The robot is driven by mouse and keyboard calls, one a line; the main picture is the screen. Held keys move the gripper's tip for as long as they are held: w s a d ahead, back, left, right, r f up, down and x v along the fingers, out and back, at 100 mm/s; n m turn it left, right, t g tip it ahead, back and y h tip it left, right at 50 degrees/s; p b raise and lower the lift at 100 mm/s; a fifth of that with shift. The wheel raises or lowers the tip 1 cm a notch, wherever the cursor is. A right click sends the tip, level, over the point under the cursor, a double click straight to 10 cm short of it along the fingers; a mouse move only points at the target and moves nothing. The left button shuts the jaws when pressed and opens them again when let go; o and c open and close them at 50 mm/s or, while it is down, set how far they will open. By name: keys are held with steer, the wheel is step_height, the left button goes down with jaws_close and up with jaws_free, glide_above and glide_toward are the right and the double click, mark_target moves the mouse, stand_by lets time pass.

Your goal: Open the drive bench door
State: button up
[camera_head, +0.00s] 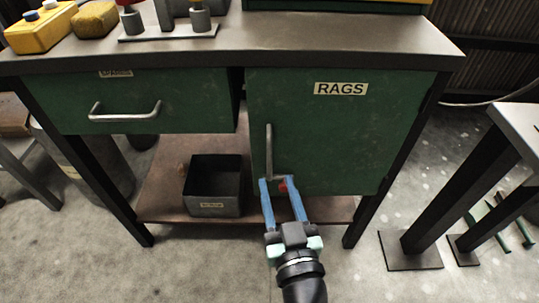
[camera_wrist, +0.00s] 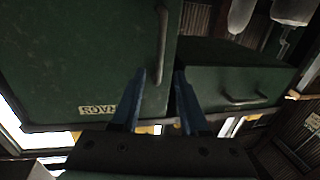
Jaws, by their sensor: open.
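The green door (camera_head: 335,125) labelled RAGS is on the right of the bench and looks shut. Its vertical bar handle (camera_head: 269,150) is near the door's left edge. My gripper (camera_head: 280,182) is open at the lower end of this handle, with a blue finger on either side. In the wrist view, which is upside down, the handle (camera_wrist: 162,45) runs down between my fingertips (camera_wrist: 161,73). I cannot tell whether a finger touches it. A small red piece (camera_head: 283,186) shows between the fingers; what it belongs to is unclear.
A green drawer (camera_head: 150,100) with a bar handle is left of the door. A dark open bin (camera_head: 213,185) stands on the lower shelf (camera_head: 160,190). Another table (camera_head: 520,122) stands at right. Floor before the bench is mostly clear.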

mark_target(270, 160)
steer(key=w, duration=0.2)
steer(key=w+a, duration=0.1)
steer(key=w, duration=0.4)
steer(key=shift+w+a, duration=0.25)
steer(key=shift+w, duration=0.15)
jaws_close()
stand_by(1.0)
